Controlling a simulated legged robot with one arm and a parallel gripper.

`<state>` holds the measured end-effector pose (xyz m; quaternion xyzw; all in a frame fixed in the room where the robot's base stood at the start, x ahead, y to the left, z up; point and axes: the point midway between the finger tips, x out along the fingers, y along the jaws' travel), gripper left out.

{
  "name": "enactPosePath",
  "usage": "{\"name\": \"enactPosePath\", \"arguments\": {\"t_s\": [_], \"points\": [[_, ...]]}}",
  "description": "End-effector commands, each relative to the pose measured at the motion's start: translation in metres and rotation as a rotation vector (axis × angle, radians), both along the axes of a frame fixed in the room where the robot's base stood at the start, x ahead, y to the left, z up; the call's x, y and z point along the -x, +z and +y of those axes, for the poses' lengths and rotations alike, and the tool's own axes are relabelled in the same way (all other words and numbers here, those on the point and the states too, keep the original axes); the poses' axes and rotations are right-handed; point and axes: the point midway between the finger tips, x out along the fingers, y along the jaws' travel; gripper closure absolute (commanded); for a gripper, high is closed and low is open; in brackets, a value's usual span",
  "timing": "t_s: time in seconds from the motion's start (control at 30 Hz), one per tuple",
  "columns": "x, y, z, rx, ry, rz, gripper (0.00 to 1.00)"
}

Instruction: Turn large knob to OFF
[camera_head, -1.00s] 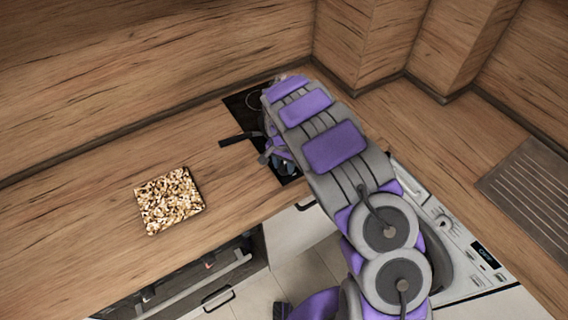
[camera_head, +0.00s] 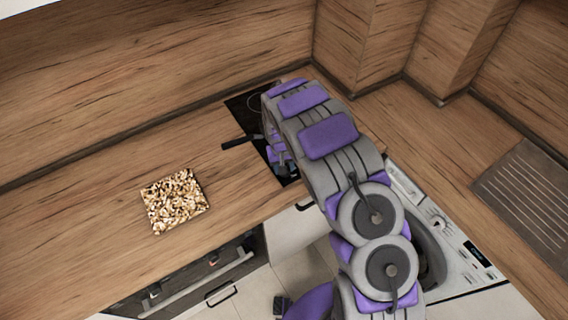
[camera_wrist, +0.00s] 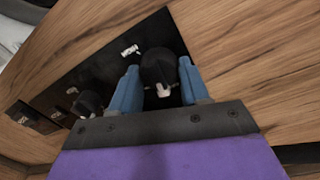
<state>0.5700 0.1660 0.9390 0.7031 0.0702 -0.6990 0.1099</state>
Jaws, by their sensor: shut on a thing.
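In the wrist view a black knob (camera_wrist: 158,64) with a pale pointer mark stands on a dark glossy panel (camera_wrist: 112,68). My gripper (camera_wrist: 158,78) has its blue fingers on both sides of this knob and is shut on it. A second black knob (camera_wrist: 88,103) sits on the same panel to the left and looks smaller. The mark settings are too blurred to read. In the head view my gripper (camera_head: 284,167) is low over the dark hob (camera_head: 240,104), and my arm hides much of it; the held knob cannot be made out there.
A dark handle (camera_head: 240,142) extends left from the hob area. A square board of nut-like pieces (camera_head: 175,199) lies on the wooden counter (camera_head: 90,215). A white washing machine (camera_head: 455,250) and a ridged drainer (camera_head: 528,192) are at the right. The counter's left part is mostly clear.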

Motion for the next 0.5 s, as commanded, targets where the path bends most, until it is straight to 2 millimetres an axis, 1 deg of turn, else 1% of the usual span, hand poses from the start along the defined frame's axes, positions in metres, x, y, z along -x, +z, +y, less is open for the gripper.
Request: {"name": "enactPosePath", "arguments": {"t_s": [0.2, 0.5], "points": [[-0.0008, 0.0020, 0.0012, -0.002, 0.102, -0.004, 0.85], [-0.0014, 0.0016, 0.0013, -0.002, 0.157, -0.007, 0.85]]}}
